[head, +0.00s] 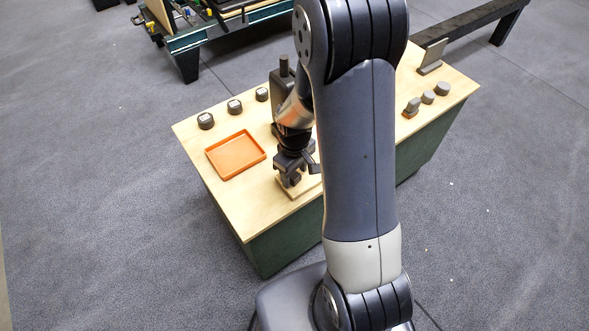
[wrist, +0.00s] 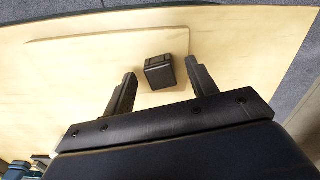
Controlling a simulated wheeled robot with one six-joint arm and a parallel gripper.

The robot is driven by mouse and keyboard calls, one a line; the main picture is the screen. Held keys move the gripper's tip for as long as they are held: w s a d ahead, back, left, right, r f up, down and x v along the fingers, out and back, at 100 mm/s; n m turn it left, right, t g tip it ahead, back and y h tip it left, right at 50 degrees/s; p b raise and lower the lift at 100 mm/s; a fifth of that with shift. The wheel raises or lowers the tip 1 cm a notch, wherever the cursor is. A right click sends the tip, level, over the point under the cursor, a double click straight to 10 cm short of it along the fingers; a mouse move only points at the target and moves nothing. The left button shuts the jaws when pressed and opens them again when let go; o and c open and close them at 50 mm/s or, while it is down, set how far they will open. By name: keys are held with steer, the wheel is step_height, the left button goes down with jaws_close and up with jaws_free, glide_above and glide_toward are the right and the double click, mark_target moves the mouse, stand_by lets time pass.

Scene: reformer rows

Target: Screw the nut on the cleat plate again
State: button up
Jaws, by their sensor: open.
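My gripper (head: 299,164) is low over the near part of the wooden bench, above a pale board (head: 291,194). In the wrist view my gripper (wrist: 161,70) has its two fingers wide apart. A small dark block (wrist: 159,72) stands on the pale board (wrist: 100,50), beyond and between the fingertips in the picture. No finger visibly touches it. I cannot tell whether this block is the nut or a part of the cleat plate. In the head view my gripper and arm hide most of that spot.
An orange tray (head: 235,155) lies empty left of my gripper. A grey upright plate (head: 432,57) stands at the back right. My arm hides the bench's middle.

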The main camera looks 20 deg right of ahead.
steer(key=shift+c, duration=0.4)
steer(key=c, duration=1)
steer(key=m, duration=0.4)
steer(key=shift+c, duration=0.3)
steer(key=m, duration=0.5)
steer(key=shift+a+b, duration=0.15)
steer(key=shift+b, duration=0.15)
steer(key=m, duration=0.4)
steer(key=shift+m, duration=0.4)
steer(key=m, duration=0.4)
steer(key=shift+w+a, duration=0.1)
